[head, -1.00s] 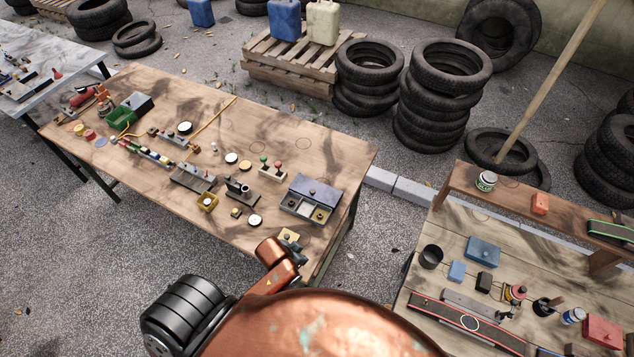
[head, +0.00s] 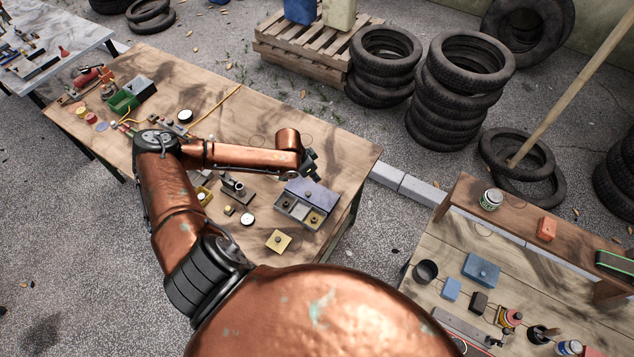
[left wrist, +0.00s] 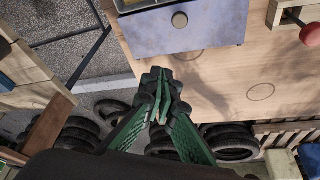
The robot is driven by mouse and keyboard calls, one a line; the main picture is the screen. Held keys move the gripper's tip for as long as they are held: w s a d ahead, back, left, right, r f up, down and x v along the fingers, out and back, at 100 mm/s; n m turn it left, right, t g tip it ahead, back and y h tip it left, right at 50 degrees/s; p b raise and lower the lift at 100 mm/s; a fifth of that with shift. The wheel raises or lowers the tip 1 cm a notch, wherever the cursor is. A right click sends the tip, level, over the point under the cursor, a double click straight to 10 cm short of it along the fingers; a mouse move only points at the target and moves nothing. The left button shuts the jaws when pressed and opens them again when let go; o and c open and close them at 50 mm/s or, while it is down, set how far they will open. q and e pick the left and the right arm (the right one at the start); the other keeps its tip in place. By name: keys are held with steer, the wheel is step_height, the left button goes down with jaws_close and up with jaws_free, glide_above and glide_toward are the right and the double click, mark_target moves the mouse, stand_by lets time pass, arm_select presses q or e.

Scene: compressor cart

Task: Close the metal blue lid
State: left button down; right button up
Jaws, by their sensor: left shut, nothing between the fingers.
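The blue metal lid (head: 313,194) stands open at the back of a grey metal box (head: 296,214) near the right end of the wooden table. The box's compartments show uncovered, with small things inside. In the left wrist view the lid (left wrist: 214,30) shows its outer face with a round grey knob (left wrist: 180,20). My left gripper (head: 312,168) is just behind the lid in the head view. In the left wrist view its green-sided fingers (left wrist: 160,78) are together and empty, a little apart from the lid's edge. My right gripper is not in view.
The wooden table (head: 330,152) is bare behind the box. A yellow square plate (head: 279,241) lies in front of the box. A black stand (head: 235,187) is to the left. Another table with a blue box (head: 481,268) stands at right. Tyre stacks (head: 455,100) stand behind.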

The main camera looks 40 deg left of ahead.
arm_select(q)
steer(key=a, duration=0.1)
glide_above(316, 192)
step_height(316, 192, down, 4)
steer(key=p+x, duration=0.1)
steer(key=x, duration=0.4)
steer(key=shift+w+d, duration=0.1)
steer(key=shift+w, duration=0.1)
steer(key=shift+s+a+f+p, duration=0.1)
steer(key=shift+s+a+p, duration=0.2)
steer(key=shift+s, duration=0.3)
steer(key=shift+s+a+f+p, duration=0.1)
steer(key=shift+s+a+p, duration=0.2)
steer(key=shift+s, duration=0.3)
steer(key=shift+s+a, duration=0.1)
steer(key=shift+s, duration=0.3)
steer(key=shift+s+a+f, duration=0.1)
steer(key=shift+s+f, duration=0.05)
steer(key=shift+s, duration=0.15)
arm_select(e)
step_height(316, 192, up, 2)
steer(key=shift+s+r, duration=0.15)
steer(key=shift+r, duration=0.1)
